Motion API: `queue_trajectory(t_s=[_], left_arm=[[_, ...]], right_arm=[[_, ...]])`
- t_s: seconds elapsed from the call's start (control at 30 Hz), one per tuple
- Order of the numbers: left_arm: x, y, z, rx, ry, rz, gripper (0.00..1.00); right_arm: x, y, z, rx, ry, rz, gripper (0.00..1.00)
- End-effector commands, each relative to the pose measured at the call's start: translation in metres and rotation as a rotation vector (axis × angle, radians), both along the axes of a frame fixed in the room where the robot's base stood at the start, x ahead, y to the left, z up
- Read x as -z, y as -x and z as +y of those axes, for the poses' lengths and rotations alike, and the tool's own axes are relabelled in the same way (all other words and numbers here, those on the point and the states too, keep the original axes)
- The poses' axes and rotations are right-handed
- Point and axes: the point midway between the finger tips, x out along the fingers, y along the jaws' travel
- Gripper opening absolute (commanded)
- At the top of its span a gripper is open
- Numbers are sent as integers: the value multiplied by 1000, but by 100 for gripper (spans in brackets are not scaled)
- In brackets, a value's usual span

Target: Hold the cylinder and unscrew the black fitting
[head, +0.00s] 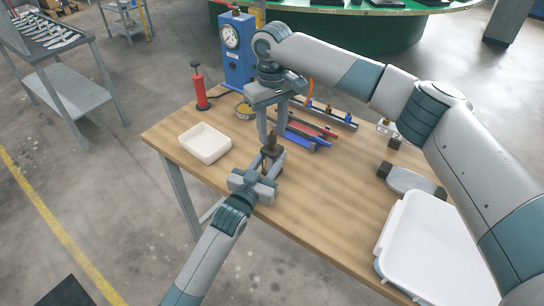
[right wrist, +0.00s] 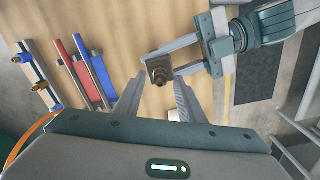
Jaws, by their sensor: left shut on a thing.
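My right gripper (head: 271,130) points down above the fitting. Its two fingers are apart and empty in the right wrist view (right wrist: 159,86), with the fitting seen between and just beyond the tips.
A white tray (head: 193,149) lies left on the wooden table (head: 325,205). Behind stand a red pump (head: 200,90) and a blue gauge unit (head: 238,60). Red and blue tools (head: 312,138) and a rail (head: 335,117) lie close behind my right gripper. A white bin (head: 430,240) sits front right.

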Motion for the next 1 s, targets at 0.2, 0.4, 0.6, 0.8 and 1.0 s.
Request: queue_trajectory(t_s=[0.2,0.4,0.6,0.8,1.0], left_arm=[[0,0,0,-1,0,0,0],[0,0,0,-1,0,0,0],[0,0,0,-1,0,0,0],[0,0,0,0,0,0,0],[0,0,0,0,0,0,0]], right_arm=[[10,0,0,0,-1,1,36],[11,0,0,-1,-1,0,36],[11,0,0,4,-1,1,36],[12,1,1,108,-2,2,36],[12,1,1,325,-2,2,36]])
